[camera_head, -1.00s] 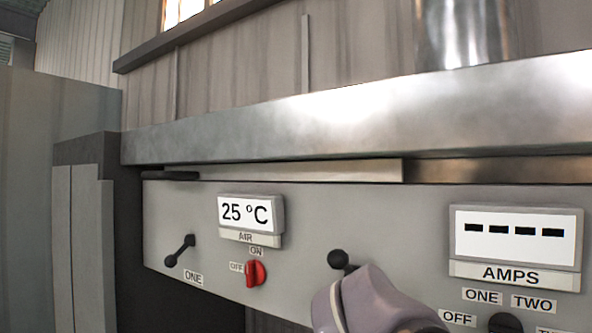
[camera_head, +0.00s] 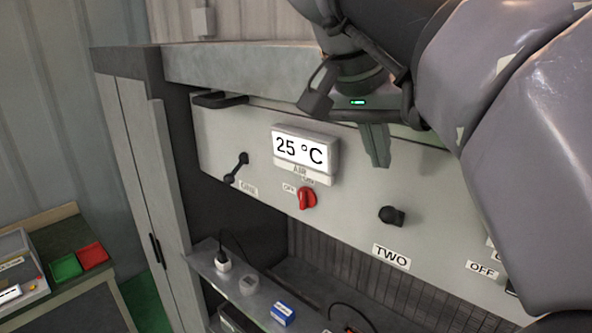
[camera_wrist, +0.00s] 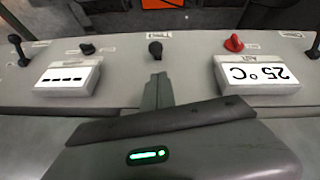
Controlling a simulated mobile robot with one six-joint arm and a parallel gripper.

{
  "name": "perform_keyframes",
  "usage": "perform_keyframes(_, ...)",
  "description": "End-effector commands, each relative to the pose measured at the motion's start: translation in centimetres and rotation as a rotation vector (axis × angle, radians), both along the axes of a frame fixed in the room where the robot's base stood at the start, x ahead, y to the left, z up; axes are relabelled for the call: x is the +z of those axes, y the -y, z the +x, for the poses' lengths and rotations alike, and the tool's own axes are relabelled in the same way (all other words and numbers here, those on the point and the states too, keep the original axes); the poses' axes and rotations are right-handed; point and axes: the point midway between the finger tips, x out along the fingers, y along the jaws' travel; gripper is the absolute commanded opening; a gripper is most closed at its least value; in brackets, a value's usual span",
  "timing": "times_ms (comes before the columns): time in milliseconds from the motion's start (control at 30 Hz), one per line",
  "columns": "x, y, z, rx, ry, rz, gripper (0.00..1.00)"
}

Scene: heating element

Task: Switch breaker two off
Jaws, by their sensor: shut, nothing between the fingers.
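The breaker two handle (camera_head: 392,215) is a short black knob-like lever on the grey panel, above the TWO label (camera_head: 391,256). It seems to point outward toward the camera, so its exact tilt is hard to tell. It also shows in the wrist view (camera_wrist: 155,48), just beyond my fingertips. My gripper (camera_head: 378,163) is shut and empty, pointing down in front of the panel, above and slightly left of the handle in the head view. The fingers (camera_wrist: 157,80) look apart from the handle, though depth is unclear.
Left of the handle are the red AIR switch (camera_head: 306,198), the 25 °C display (camera_head: 304,150) and the breaker one lever (camera_head: 236,168). The wrist view shows the AMPS display (camera_wrist: 68,77) and a black selector (camera_wrist: 88,48). A shelf (camera_head: 215,272) with small items lies below.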

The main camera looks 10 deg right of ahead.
Motion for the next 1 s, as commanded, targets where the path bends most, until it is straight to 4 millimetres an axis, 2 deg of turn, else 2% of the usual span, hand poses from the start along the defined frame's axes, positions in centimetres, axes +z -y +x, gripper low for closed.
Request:
perform_keyframes(300,-5.1,2.5,1.5,-0.002,-0.002,0.0,0.0)
perform_keyframes(500,-7.6,3.8,2.4,-0.001,-0.002,0.001,0.0)
perform_keyframes(667,-8.4,4.3,2.7,-0.001,-0.001,0.0,0.0)
perform_keyframes(1000,-8.4,4.3,2.7,-0.001,0.001,0.0,0.0)
